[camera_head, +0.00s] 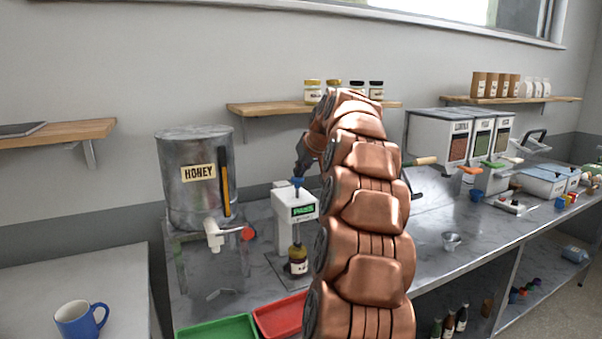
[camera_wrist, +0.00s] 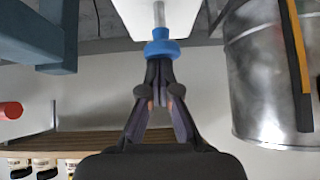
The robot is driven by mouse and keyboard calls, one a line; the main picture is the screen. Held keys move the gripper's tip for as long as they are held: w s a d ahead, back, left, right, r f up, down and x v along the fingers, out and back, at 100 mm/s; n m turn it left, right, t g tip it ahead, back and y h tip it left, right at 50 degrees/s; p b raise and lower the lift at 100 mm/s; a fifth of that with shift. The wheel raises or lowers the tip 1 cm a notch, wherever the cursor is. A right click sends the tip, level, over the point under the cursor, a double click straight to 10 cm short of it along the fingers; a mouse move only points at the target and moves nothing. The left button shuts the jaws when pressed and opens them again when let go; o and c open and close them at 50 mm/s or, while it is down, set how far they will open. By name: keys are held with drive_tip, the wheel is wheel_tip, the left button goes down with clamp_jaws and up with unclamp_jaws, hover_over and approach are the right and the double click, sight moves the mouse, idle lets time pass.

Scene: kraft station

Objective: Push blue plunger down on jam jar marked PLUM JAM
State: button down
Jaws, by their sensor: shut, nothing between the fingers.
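The blue plunger (camera_head: 297,182) tops a white press (camera_head: 283,213) with a green display. In the wrist view the blue plunger (camera_wrist: 162,47) sits on a metal rod running to the white press body (camera_wrist: 186,14). A jar (camera_head: 298,259) with a dark filling and a pale label stands under the press nozzle; its label is too small to read. My gripper (camera_head: 301,172) is shut and empty, pointing down just above the plunger. In the wrist view my gripper's tips (camera_wrist: 160,64) meet the plunger's top or nearly so; contact is hard to tell.
A metal honey tank (camera_head: 200,150) with a red-handled tap stands left of the press. Red (camera_head: 281,316) and green (camera_head: 219,328) trays lie in front. A shelf (camera_head: 262,107) with jars hangs behind. My arm hides the counter's middle.

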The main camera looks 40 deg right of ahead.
drive_tip(key=w+r+b+v, duration=0.1)
drive_tip(key=b+v, duration=0.1)
drive_tip(key=v, duration=0.9)
drive_tip(key=shift+s+r, duration=0.2)
drive_tip(key=shift+r, duration=0.15)
drive_tip(key=shift+d+t, duration=0.15)
drive_tip(key=shift+t, duration=0.15)
